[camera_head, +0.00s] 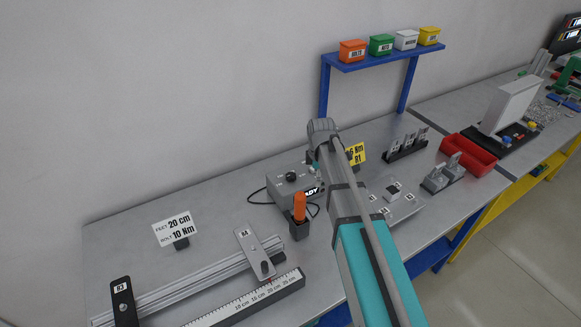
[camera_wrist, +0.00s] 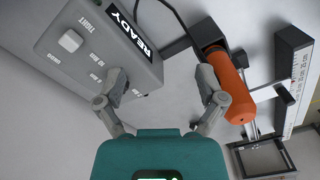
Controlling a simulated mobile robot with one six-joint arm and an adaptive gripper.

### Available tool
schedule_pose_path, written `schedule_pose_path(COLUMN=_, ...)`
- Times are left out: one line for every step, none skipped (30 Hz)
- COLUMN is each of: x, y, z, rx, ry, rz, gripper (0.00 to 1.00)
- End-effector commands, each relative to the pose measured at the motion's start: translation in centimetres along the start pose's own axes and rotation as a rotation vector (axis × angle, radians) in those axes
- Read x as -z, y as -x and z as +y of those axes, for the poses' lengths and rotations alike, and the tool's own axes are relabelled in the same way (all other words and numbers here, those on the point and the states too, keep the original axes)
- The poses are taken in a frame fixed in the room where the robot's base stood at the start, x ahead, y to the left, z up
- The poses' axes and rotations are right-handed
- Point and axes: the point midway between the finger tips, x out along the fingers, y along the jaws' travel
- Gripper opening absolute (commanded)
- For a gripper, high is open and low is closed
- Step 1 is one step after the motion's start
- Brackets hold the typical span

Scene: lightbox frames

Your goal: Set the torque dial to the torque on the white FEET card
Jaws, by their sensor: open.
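The white FEET card (camera_head: 176,230) stands at the left of the bench; it reads FEET 20 cm and BOLT 10 Nm.
An orange-handled tool (camera_head: 299,207) stands in a dark holder in front of the box; it shows right of my fingers in the wrist view (camera_wrist: 225,82). A rail and ruler (camera_head: 245,300) lie front left. A yellow card (camera_head: 357,153) stands behind my arm.

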Motion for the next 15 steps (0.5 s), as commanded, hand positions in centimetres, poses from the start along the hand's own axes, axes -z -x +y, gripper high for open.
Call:
schedule_pose_path(x=0.9, y=1.3, z=1.3, rx=0.000, ry=0.068, rz=0.000, gripper=0.89)
schedule_pose_path(x=1.4, y=1.7, z=1.8, rx=0.000, ry=0.112, rz=0.000, gripper=0.89)
schedule_pose_path(x=2.0, y=2.2, z=2.4, rx=0.000, ry=0.171, rz=0.000, gripper=0.89)
schedule_pose_path(x=2.5, y=2.6, z=2.8, rx=0.000, ry=0.214, rz=0.000, gripper=0.89)
schedule_pose_path(x=3.0, y=3.0, z=3.3, rx=0.000, ry=0.259, rz=0.000, gripper=0.89)
schedule_pose_path(x=3.6, y=3.5, z=3.9, rx=0.000, ry=0.318, rz=0.000, gripper=0.89)
schedule_pose_path(x=4.1, y=3.8, z=4.3, rx=0.000, ry=0.360, rz=0.000, gripper=0.89)
schedule_pose_path(x=4.6, y=4.2, z=4.8, rx=0.000, ry=0.403, rz=0.000, gripper=0.89)
schedule_pose_path(x=5.2, y=4.6, z=5.3, rx=0.000, ry=0.458, rz=0.000, gripper=0.89)
schedule_pose_path(x=5.7, y=4.9, z=5.7, rx=0.000, ry=0.498, rz=0.000, gripper=0.89)
schedule_pose_path(x=6.1, y=5.2, z=6.0, rx=0.000, ry=0.535, rz=0.000, gripper=0.89)
schedule_pose_path(x=6.6, y=5.6, z=6.4, rx=0.000, ry=0.582, rz=0.000, gripper=0.89)
schedule_pose_path(x=7.0, y=5.8, z=6.7, rx=0.000, ry=0.615, rz=0.000, gripper=0.89)
schedule_pose_path(x=7.3, y=6.0, z=7.0, rx=0.000, ry=0.644, rz=0.000, gripper=0.89)
schedule_pose_path(x=7.7, y=6.2, z=7.3, rx=0.000, ry=0.680, rz=0.000, gripper=0.89)
